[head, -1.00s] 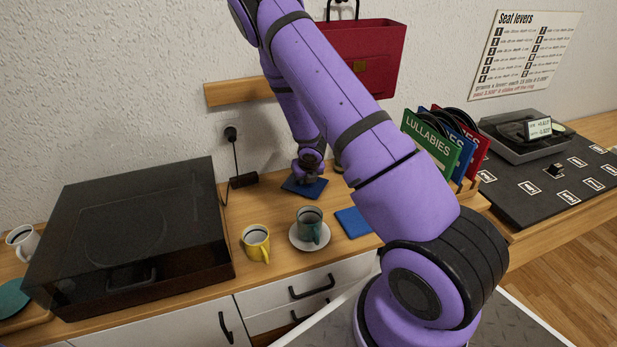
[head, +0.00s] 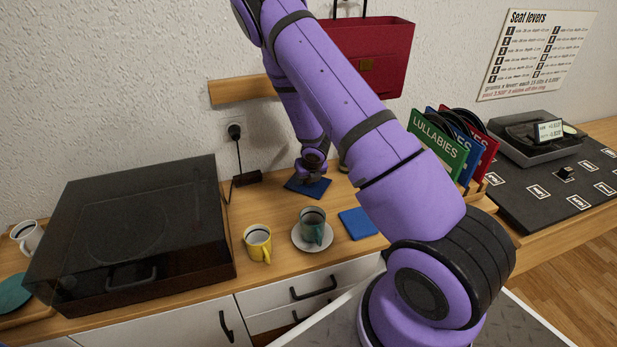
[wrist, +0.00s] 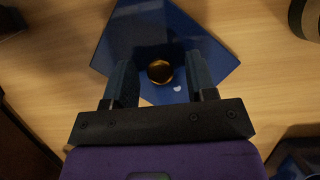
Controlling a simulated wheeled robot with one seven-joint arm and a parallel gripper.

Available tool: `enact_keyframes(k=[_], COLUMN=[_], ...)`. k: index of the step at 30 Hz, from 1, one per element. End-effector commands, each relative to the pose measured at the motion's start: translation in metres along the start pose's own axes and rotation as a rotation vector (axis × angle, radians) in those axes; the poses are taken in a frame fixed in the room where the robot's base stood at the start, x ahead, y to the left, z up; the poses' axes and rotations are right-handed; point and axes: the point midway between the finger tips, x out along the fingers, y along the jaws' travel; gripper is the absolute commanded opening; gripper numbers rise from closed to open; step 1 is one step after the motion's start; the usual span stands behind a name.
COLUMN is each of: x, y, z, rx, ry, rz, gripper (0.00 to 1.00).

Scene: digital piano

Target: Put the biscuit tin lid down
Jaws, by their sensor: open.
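The biscuit tin lid appears to be the dark blue square plate (wrist: 150,28) with a round gold knob (wrist: 160,71) in the wrist view. In the head view it is the blue square (head: 318,191) at the back of the wooden counter, under my gripper (head: 312,176). It looks flat on the counter. In the wrist view my gripper (wrist: 161,84) is open, with one finger on each side of the knob and a visible gap to both. The fingers hide part of the lid's near edge.
A second blue square (head: 358,223) lies nearer the front. A teal cup (head: 312,226) on a white saucer (head: 298,241) and a yellow mug (head: 257,243) stand to its left. A record player (head: 140,232) fills the left; a record rack (head: 470,187) stands right.

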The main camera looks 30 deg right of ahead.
Motion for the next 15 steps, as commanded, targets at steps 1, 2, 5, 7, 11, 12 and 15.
enact_keyframes(k=[1,2,5,7,11,12,15], x=[-0.003,-0.005,-0.016,-0.027,-0.049,-0.055,-0.071], y=[0.0,0.0,0.0,0.0,0.0,0.0,0.0], z=[0.001,0.001,0.002,0.001,0.002,0.002,0.002], rx=[0.001,0.001,0.001,0.001,0.002,0.001,0.002], ry=[-0.001,-0.002,-0.002,-0.002,-0.003,-0.003,-0.003], rz=[0.0,0.0,0.0,0.0,0.002,0.001,0.001], gripper=[0.51,0.51,0.51,0.51,0.51,0.51,0.51])
